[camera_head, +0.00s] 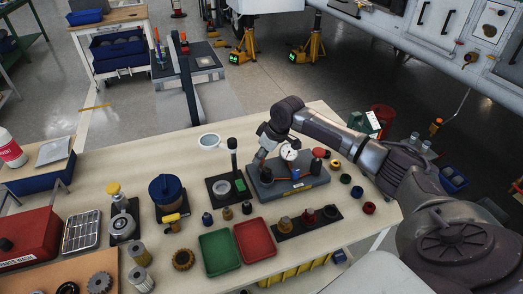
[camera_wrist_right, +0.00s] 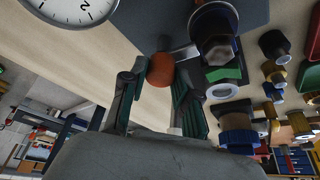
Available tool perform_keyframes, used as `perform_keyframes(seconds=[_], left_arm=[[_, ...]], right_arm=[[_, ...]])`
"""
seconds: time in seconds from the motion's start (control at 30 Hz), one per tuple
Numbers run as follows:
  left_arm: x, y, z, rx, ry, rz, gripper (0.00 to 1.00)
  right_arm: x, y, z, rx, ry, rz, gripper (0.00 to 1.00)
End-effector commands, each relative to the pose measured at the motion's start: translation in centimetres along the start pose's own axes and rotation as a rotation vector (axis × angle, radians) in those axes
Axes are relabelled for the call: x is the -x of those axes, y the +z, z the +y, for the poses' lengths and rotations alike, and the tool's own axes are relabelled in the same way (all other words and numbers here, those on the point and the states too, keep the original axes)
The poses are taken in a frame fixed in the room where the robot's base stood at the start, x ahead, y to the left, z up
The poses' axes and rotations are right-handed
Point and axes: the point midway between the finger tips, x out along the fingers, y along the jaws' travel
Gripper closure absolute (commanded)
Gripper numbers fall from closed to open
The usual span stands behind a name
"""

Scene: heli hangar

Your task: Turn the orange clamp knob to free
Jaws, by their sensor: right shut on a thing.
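The orange clamp knob (camera_wrist_right: 161,70) shows in the right wrist view as a round ball between my fingertips. My right gripper (camera_wrist_right: 160,86) is shut on it, with one dark green finger on each side. In the head view my right gripper (camera_head: 261,156) reaches down at the left end of the blue-grey gauge fixture (camera_head: 309,182); the knob is hidden there. A white dial gauge (camera_head: 289,153) stands on the fixture beside the gripper, and it also shows in the right wrist view (camera_wrist_right: 75,8). My left gripper is not in view.
A black stand with a post (camera_head: 234,160) is close left of the fixture. Green (camera_head: 219,252) and red (camera_head: 254,240) trays and several small knobs lie in front. Coloured rings (camera_head: 357,192) lie to the right.

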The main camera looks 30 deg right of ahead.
Motion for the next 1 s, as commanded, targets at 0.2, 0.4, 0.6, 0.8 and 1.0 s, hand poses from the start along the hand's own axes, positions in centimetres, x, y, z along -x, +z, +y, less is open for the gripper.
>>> perform_keyframes(seconds=[0.2,0.4,0.6,0.8,1.0], left_arm=[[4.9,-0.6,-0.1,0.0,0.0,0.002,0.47],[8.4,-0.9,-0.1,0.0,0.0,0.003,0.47],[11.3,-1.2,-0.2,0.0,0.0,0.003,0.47],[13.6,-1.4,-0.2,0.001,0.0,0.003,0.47],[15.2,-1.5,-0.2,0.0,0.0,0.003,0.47]], right_arm=[[0.9,-0.4,-0.3,-0.164,0.065,-0.002,1.0],[0.8,-0.4,-0.4,-0.341,0.138,-0.002,1.0],[0.7,-0.5,-0.5,-0.517,0.21,0.0,1.0],[0.5,-0.5,-0.5,-0.693,0.283,0.0,1.0],[0.3,-0.5,-0.6,-0.87,0.356,0.0,1.0]])
